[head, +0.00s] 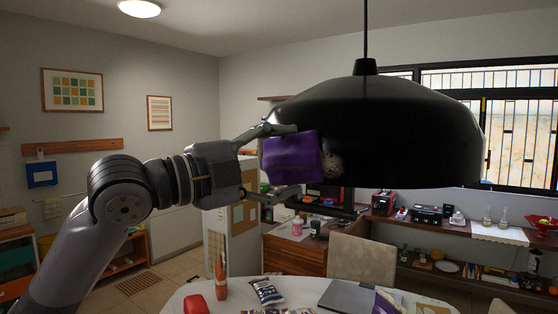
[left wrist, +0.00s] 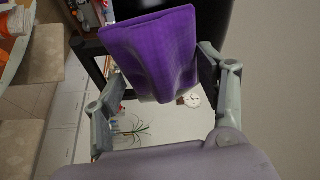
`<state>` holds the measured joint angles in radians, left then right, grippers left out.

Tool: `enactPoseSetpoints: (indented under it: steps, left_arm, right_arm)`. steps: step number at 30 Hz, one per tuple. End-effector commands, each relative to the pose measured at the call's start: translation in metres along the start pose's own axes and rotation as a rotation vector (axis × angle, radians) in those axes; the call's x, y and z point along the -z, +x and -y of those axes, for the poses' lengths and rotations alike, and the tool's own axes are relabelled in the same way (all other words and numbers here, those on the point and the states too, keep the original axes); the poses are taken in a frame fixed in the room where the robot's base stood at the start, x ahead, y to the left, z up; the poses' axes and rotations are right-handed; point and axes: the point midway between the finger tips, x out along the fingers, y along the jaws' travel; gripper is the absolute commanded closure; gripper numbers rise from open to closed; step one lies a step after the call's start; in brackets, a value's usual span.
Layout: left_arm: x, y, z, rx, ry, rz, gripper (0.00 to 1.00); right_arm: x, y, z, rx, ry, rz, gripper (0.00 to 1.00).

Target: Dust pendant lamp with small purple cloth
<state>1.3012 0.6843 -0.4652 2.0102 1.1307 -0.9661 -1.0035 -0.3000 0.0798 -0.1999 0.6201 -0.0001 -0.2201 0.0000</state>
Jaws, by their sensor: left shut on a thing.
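The pendant lamp (head: 405,120) is a large black dome hanging from a thin cord in the head view. A pale mottled patch (head: 332,165) shows low on its left side. My left gripper (head: 287,160) is shut on the small purple cloth (head: 292,157), at the lamp's lower left side. The cloth overlaps the lamp's edge in the picture; I cannot tell whether it touches. In the left wrist view the folded cloth (left wrist: 155,50) sits between the fingers, with a dark surface, probably the lamp, behind it. My right gripper is out of view.
Below is a white round table (head: 235,296) with a red object (head: 195,304), an orange bottle (head: 220,276), a packet (head: 266,291) and a laptop (head: 350,298). A chair (head: 362,258) stands behind it. A shelf with appliances lines the window wall. The air left of the lamp holds only my arm.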

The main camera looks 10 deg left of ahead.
Motion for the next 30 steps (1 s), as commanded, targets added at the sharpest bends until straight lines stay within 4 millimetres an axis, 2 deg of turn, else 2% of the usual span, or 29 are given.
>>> enactPoseSetpoints:
  steps: [5, 16, 25, 30]
  left_arm:
    - [0.001, 0.002, 0.0, 0.0, 0.0, -0.001, 0.56]
    - [0.03, 0.012, -0.005, -0.001, 0.001, -0.003, 0.56]
    - [0.041, 0.016, -0.008, 0.0, 0.001, -0.001, 0.56]
    - [0.054, 0.022, -0.01, -0.001, 0.002, -0.002, 0.56]
  right_arm:
    - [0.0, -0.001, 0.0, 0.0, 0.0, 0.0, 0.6]
    - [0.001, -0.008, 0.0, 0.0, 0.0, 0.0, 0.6]
    - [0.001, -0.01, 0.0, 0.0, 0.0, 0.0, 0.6]
    - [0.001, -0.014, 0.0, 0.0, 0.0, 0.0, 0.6]
